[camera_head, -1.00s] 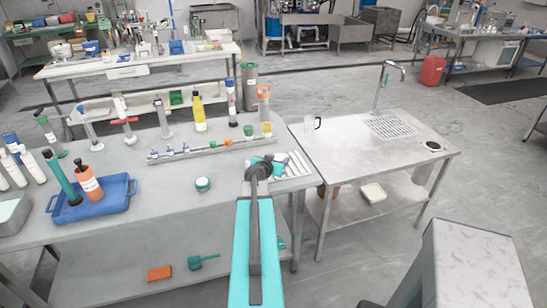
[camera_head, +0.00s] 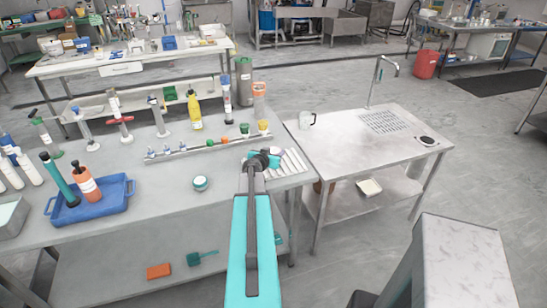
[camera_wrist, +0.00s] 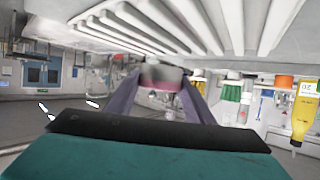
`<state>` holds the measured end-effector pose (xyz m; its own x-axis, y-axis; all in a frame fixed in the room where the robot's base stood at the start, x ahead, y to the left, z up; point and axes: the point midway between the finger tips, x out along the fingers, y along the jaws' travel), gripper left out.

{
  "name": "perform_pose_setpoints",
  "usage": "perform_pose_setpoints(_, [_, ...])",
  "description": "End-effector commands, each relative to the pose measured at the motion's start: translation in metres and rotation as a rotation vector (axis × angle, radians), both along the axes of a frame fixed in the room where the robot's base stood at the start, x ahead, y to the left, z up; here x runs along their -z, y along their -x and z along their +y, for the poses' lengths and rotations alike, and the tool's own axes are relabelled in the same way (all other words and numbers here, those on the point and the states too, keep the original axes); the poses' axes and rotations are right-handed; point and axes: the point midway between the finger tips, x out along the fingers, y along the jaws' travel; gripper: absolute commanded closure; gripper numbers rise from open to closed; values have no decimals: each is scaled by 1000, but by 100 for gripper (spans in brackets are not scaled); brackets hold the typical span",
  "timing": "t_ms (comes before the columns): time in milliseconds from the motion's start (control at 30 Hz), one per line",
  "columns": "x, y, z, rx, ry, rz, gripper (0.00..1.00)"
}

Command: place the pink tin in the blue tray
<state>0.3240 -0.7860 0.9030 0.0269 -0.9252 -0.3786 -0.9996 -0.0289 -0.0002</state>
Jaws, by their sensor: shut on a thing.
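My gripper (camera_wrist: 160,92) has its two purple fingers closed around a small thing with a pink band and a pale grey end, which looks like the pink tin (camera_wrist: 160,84). In the head view my gripper (camera_head: 265,158) is by the white slatted rack at the table's right end, and the wrist hides the tin there. The blue tray (camera_head: 118,205) lies on the left of the table, well apart from my gripper. It holds a teal-green bottle (camera_head: 60,180) and an orange bottle with a white label (camera_head: 87,184); its right part is bare.
A white and teal tin (camera_head: 200,183) stands between tray and gripper. A long rack (camera_head: 205,143) with small coloured pieces lies behind it, with a yellow bottle (camera_head: 194,112) further back. The slatted rack (camera_head: 290,162) is beside my gripper. The front middle of the table is clear.

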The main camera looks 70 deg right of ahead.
Motion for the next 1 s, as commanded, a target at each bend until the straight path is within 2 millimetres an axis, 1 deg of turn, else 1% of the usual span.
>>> perform_pose_setpoints(33, [11, 3, -1, 3, -3, 3, 75])
perform_pose_setpoints(100, [20, 4, -1, 5, -3, 3, 75])
perform_pose_setpoints(233, [32, 5, -1, 5, -2, 1, 75])
perform_pose_setpoints(833, [37, 10, -4, 12, -1, 0, 75])
perform_pose_setpoints(867, [37, 10, -4, 12, -1, 0, 50])
perform_pose_setpoints(900, [36, 10, -4, 13, -1, 1, 43])
perform_pose_setpoints(967, [36, 10, -4, 13, -1, 1, 33])
perform_pose_setpoints(1000, [36, 10, -4, 13, -1, 1, 33])
